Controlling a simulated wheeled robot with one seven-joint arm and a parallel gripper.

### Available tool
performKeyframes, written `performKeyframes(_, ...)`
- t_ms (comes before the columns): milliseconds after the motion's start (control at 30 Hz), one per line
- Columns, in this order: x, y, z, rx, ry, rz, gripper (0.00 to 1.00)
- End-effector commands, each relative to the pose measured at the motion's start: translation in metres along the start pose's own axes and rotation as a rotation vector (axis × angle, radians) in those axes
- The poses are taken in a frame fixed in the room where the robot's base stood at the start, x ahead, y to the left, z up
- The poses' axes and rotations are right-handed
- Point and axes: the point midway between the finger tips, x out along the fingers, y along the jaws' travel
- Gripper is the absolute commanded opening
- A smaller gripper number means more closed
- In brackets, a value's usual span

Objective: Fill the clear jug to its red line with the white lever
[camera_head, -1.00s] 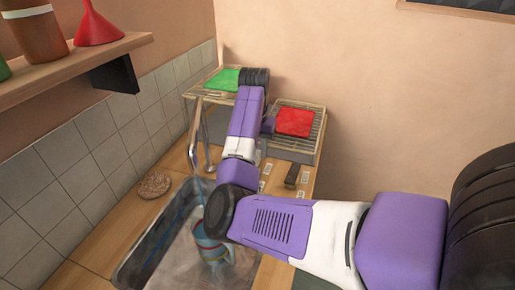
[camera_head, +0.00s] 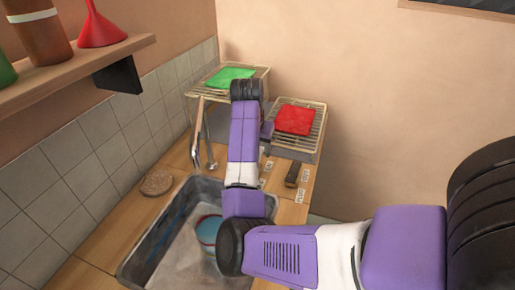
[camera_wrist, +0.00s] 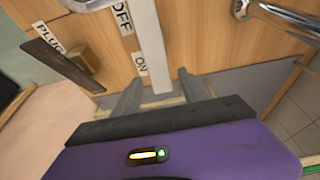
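The white lever (camera_wrist: 150,42) runs down the wooden counter in the wrist view, beside the OFF label (camera_wrist: 122,17) and the ON label (camera_wrist: 140,63). My gripper (camera_wrist: 160,90) is open, one finger on each side of the lever's lower end, with gaps visible. In the head view my arm hides the lever and fingers.
The grey sink (camera_head: 142,262) lies under the tap (camera_head: 197,135). A dark PLUG lever (camera_wrist: 65,60) is left of the white lever. Racks hold a green cloth (camera_head: 230,77) and a red cloth (camera_head: 294,120). A round brown pad (camera_head: 156,183) lies by the tiles.

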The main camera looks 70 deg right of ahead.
Motion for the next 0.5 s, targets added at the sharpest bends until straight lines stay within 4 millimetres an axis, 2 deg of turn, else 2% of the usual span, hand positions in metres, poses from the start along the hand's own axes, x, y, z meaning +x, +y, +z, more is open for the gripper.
performKeyframes(267, -0.006, -0.001, -0.001, 0.000, 0.001, -0.002, 0.51)
performKeyframes(500, -0.043, -0.001, -0.001, 0.001, 0.002, -0.003, 0.51)
